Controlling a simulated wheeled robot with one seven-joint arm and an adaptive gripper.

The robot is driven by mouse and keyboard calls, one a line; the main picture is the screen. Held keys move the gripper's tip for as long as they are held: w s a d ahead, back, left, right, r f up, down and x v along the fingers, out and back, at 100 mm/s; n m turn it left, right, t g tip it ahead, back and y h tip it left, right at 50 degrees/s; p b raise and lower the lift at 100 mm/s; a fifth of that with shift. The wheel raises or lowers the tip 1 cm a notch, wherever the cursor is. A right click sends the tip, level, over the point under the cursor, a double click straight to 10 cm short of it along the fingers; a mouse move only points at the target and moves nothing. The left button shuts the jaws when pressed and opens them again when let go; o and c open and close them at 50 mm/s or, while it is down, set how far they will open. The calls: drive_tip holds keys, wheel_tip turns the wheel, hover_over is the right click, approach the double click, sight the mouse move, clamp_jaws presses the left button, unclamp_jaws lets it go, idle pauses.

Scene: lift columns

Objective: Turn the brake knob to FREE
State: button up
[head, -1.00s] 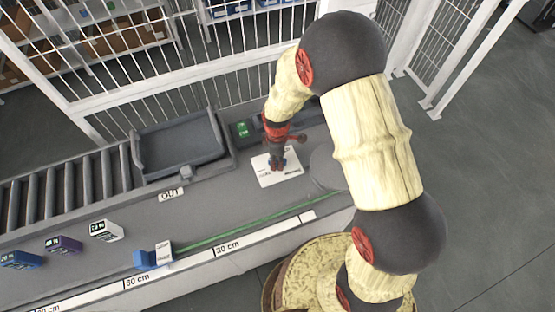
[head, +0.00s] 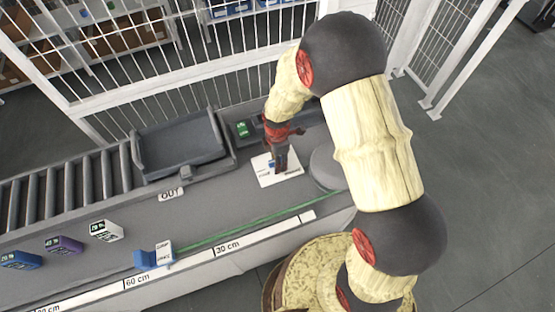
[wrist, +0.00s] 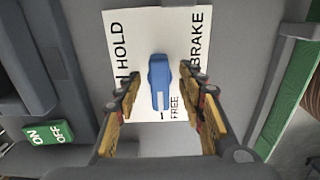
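The blue brake knob (wrist: 159,82) stands on a white plate (wrist: 181,30) printed HOLD, FREE and BRAKE. In the wrist view its long axis runs up and down the picture, and its lower end lies by the short mark next to FREE. My gripper (wrist: 159,95) is open, with one finger on each side of the knob and a visible gap to it on both sides. In the head view my gripper (head: 281,170) is low over the plate (head: 265,178) and hides most of the knob (head: 271,163).
A green ON/OFF switch (wrist: 49,133) sits beside the plate. A grey tray (head: 180,148) and rollers lie to the left. A blue slider block (head: 147,257) stands at the ruler strip, with several small labelled boxes further left. A wire fence runs behind.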

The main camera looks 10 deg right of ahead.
drive_tip(key=shift+r, duration=0.15)
idle(0.3)
drive_tip(key=shift+r+p, duration=2.95)
drive_tip(key=shift+r, duration=1.5)
drive_tip(key=shift+s+m, duration=0.1)
drive_tip(key=shift+m, duration=0.5)
drive_tip(key=s+d+r+m+t+b, duration=0.2)
drive_tip(key=s+d+r+m+b, duration=0.3)
drive_tip(key=s+r+m, duration=0.4)
drive_tip(key=s+d+r+m+t+b, duration=0.3)
drive_tip(key=s+d+r+m+b, duration=0.2)
drive_tip(key=r, duration=0.8)
drive_tip(key=s+m+b, duration=0.3)
drive_tip(key=s+m, duration=0.2)
drive_tip(key=shift+t, duration=0.3)
